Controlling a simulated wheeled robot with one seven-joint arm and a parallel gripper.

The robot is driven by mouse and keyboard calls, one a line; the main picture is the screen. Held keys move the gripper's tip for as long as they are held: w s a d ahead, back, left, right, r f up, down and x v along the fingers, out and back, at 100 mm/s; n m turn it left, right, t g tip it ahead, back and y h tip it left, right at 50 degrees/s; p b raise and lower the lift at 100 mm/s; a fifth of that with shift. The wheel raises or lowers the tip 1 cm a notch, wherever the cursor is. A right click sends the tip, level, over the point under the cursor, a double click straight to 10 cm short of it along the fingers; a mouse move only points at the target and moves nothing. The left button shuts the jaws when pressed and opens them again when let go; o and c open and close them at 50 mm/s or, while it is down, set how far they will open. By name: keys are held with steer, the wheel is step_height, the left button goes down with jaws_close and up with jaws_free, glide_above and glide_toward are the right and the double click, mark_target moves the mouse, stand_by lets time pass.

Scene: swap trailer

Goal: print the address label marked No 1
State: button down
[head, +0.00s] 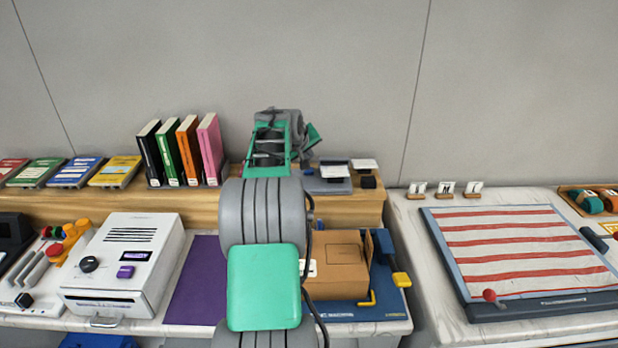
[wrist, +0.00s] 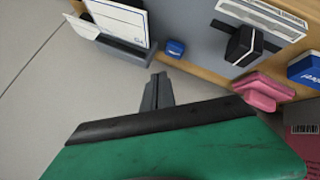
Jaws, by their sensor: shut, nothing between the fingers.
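A white box-shaped machine (head: 120,262) stands at the left of the bench, with a black dial, a purple button (head: 125,271), a small dark display and a front slot. I cannot read its display. A grey device with a white sheet (head: 335,171) sits on the wooden shelf beyond my arm. In the wrist view, a dark holder carries white sheets (wrist: 118,20); no "No 1" marking is readable. My gripper (wrist: 157,92) is shut and empty, raised near the shelf; the fingers are clear of the objects. My arm hides the middle of the head view.
Upright books (head: 185,152) stand left of my arm. A cardboard box (head: 335,262) sits on a blue board at right. A striped board (head: 530,250) fills the right table. Near my fingers are a blue block (wrist: 175,48), a black block (wrist: 244,45) and a pink object (wrist: 262,92).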

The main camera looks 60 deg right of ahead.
mark_target(308, 171)
steer(key=shift+f+b, duration=0.35)
steer(key=shift+f, duration=0.7)
stand_by(1.1)
steer(key=shift+f, duration=0.4)
steer(key=shift+f+b, duration=0.5)
steer(key=shift+b, duration=0.05)
stand_by(0.4)
stand_by(0.3)
steer(key=shift+r+p, duration=0.65)
steer(key=shift+r, duration=0.25)
steer(key=shift+r, duration=0.1)
step_height(308, 171, up, 5)
steer(key=p, duration=0.3)
steer(key=shift+p, duration=0.3)
